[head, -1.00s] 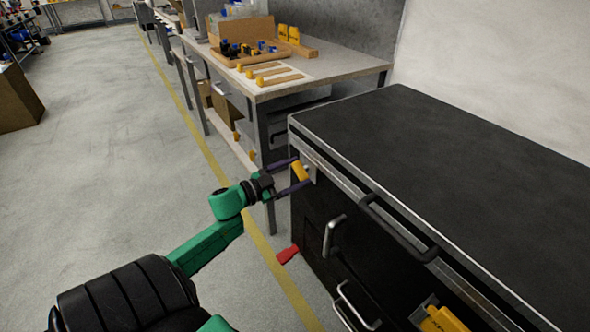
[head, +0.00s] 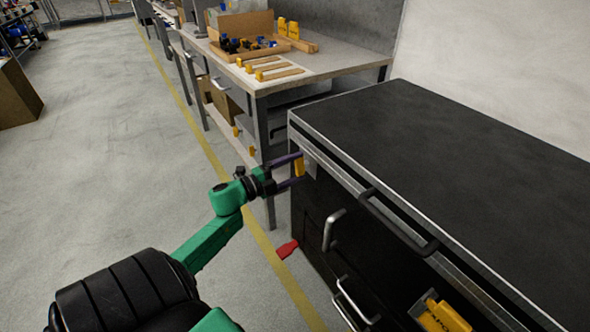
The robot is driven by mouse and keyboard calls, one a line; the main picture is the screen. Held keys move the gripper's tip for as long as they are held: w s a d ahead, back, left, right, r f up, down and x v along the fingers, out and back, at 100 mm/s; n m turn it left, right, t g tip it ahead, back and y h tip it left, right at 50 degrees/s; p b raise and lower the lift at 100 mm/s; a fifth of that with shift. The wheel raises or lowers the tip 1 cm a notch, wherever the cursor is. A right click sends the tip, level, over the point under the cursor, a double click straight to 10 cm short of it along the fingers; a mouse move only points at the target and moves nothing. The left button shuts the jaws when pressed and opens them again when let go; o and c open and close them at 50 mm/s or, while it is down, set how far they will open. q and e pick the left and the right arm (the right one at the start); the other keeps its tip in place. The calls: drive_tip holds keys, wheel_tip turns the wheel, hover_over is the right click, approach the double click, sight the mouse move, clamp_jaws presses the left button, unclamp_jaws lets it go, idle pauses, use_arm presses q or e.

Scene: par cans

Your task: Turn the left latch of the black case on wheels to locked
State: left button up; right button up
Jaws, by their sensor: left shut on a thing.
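The black case (head: 450,150) stands on the right of the head view, with a flat black top and metal edging. Its left latch (head: 299,168) is a small yellow handle near the upper left corner of the front; it looks close to upright. My left gripper (head: 298,168) is shut on this latch, one purple finger above and one below. The fingers hide parts of the latch's ends. A metal plate (head: 311,168) shows just to the right of the latch. My right gripper is not in view.
A black bar handle (head: 398,224) and a silver handle (head: 328,230) jut from the case front. Yellow items (head: 442,317) show low on the right. A red piece (head: 287,249) sits near the floor.

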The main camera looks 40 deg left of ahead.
use_arm(q)
drive_tip(key=shift+f+m, duration=0.15)
drive_tip(key=shift+m, duration=0.85)
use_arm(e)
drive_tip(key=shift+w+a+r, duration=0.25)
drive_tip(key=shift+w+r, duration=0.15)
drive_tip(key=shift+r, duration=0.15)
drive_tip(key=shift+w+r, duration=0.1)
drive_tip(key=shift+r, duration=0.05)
use_arm(q)
drive_tip(key=o, duration=1.2)
drive_tip(key=shift+s+a, duration=0.15)
drive_tip(key=shift+s, duration=0.4)
drive_tip(key=p+v, duration=0.1)
drive_tip(key=v, duration=1.2)
drive_tip(key=shift+s, duration=0.3)
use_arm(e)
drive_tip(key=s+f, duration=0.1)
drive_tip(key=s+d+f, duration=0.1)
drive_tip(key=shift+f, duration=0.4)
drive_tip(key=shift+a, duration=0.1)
